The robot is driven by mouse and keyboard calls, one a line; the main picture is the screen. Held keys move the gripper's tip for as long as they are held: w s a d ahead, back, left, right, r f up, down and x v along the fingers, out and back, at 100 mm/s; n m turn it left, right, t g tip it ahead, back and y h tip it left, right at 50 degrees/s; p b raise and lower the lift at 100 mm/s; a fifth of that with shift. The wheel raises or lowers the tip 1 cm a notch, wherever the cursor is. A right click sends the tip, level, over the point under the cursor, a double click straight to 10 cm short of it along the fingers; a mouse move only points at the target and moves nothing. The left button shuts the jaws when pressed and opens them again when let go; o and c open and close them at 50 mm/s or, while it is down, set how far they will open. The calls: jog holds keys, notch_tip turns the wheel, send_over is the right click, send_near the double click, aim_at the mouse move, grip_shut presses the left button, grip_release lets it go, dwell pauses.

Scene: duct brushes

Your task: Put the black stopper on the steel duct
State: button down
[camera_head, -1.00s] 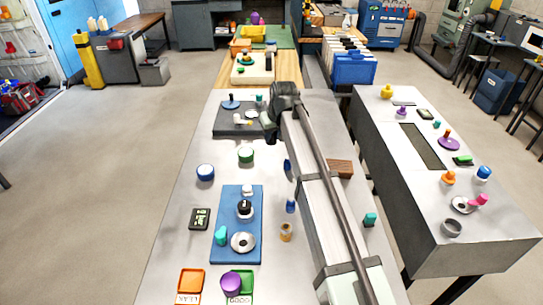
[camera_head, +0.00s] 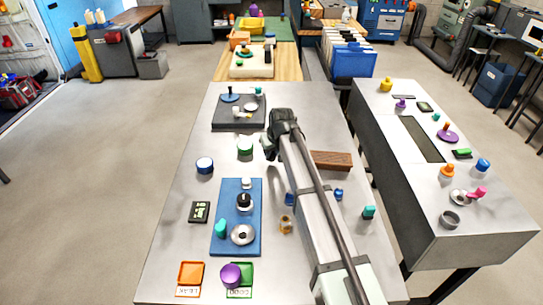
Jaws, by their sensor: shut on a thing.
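My gripper (camera_head: 267,150) is over the middle of the grey table, just right of a green-rimmed round cap. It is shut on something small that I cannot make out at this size. On the blue mat (camera_head: 229,190) stands a small black-topped piece with a white lower part (camera_head: 244,201), which may be the black stopper. Below it on the mat lies a steel ring-like piece with a dark centre (camera_head: 243,235), which may be the steel duct. My gripper is above and to the right of both in the picture, apart from them.
The mat also holds a teal piece (camera_head: 220,228) and a white piece (camera_head: 246,183). The green-rimmed cap (camera_head: 245,147) and a blue-rimmed cap (camera_head: 205,166) stand nearby. A dark tray (camera_head: 225,123) lies behind. A brown block (camera_head: 332,160) lies right of my arm.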

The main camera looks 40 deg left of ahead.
jog(key=shift+f, duration=0.95)
jog(key=shift+f, duration=0.1)
jog(key=c, duration=0.9)
grip_release()
jog(key=shift+c, duration=0.2)
jog(key=shift+o, duration=0.2)
jog(key=v, duration=1.2)
